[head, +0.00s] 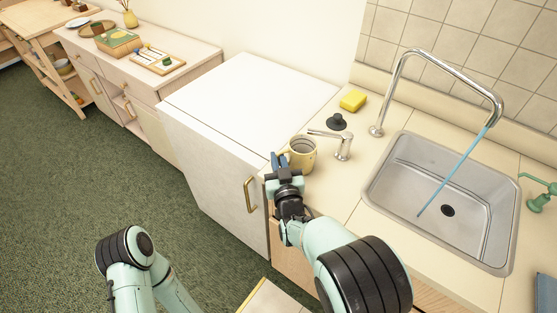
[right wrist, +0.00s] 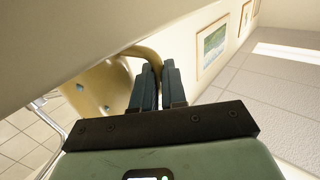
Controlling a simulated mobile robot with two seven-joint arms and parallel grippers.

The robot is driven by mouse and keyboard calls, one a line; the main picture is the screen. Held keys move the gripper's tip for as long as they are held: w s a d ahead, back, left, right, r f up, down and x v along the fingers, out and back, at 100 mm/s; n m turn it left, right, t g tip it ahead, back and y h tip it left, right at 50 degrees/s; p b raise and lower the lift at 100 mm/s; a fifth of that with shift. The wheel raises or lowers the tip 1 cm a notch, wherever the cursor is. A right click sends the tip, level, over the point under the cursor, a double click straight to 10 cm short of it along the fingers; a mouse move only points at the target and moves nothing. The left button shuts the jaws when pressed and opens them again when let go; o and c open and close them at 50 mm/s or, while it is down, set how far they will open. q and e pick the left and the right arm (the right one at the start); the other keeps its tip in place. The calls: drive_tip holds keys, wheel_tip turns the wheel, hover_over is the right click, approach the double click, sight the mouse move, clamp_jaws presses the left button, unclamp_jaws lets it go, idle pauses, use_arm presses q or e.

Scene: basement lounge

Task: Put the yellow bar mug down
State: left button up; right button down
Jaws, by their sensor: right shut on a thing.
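The yellow bar mug (head: 302,152) is upright at the left end of the sink counter (head: 375,178), beside the soap dispenser. I cannot tell whether its base touches the counter. My right gripper (head: 281,163) is at the mug's left side, shut on its handle. In the right wrist view the two dark fingers (right wrist: 157,88) close around the handle, and the mug's body (right wrist: 100,88) shows to their left, partly cut off by a pale surface. My left arm shows at the lower left of the head view, but its gripper is out of frame.
The chrome soap dispenser (head: 343,146) stands close to the mug's right. A black stopper (head: 336,122) and yellow sponge (head: 353,100) lie behind. A white-topped cabinet (head: 245,100) adjoins on the left. The sink (head: 400,165) with running water is to the right.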

drive_tip(key=c, duration=1.1)
unclamp_jaws()
drive_tip(key=shift+f, duration=0.1)
drive_tip(key=s+d+b, duration=0.1)
drive_tip(key=s+d, duration=0.1)
drive_tip(key=s, duration=1.1)
drive_tip(key=shift+d+f, duration=0.15)
drive_tip(key=shift+d, duration=0.1)
drive_tip(key=shift+s, duration=0.1)
